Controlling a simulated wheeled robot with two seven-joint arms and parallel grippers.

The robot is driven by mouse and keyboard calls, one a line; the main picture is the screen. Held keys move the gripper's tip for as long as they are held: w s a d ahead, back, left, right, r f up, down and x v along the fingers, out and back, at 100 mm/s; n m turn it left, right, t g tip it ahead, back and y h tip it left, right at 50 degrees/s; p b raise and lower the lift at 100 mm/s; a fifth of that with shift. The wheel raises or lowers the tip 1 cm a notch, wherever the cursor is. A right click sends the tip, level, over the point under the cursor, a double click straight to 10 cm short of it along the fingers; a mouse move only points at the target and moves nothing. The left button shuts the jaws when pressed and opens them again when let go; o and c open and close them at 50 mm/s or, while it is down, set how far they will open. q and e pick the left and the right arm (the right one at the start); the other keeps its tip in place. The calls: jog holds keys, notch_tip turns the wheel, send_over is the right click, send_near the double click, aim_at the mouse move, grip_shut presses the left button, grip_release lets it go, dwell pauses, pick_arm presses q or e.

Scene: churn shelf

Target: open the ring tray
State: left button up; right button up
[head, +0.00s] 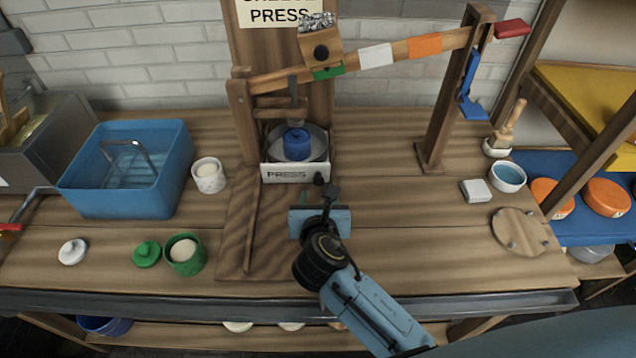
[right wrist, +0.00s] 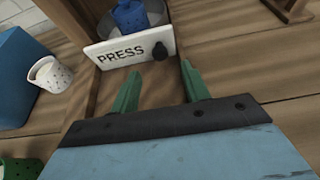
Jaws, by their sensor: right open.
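A tray with a white front marked PRESS (head: 283,173) sits under the lever press; I take it for the ring tray. Its front shows in the right wrist view (right wrist: 110,52), with a black knob (right wrist: 160,50) at its right end. A round grey pan (head: 314,144) with a blue lidded mould (head: 297,144) is in it. My right gripper (head: 331,192) is just in front of the knob, open. In the right wrist view its green fingers (right wrist: 161,80) point at the knob, apart from it, with nothing between them. My left gripper is out of view.
The press lever (head: 390,55) spans above, held by a post (head: 450,100). A blue basin (head: 150,190), white cup (head: 208,176) and green cup (head: 185,255) stand left. A round wooden board (head: 525,228) lies right. The bench between gripper and board is clear.

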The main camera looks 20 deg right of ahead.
aim_at(319, 181)
jog(key=b+x, duration=0.1)
jog(key=x, duration=0.6)
jog(key=shift+w+f, duration=0.1)
jog(key=shift+w, duration=0.15)
jog(key=shift+c, duration=0.6)
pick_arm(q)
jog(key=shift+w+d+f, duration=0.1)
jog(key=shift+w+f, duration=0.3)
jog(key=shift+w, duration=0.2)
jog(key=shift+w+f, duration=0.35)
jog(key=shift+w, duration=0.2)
pick_arm(e)
grip_shut()
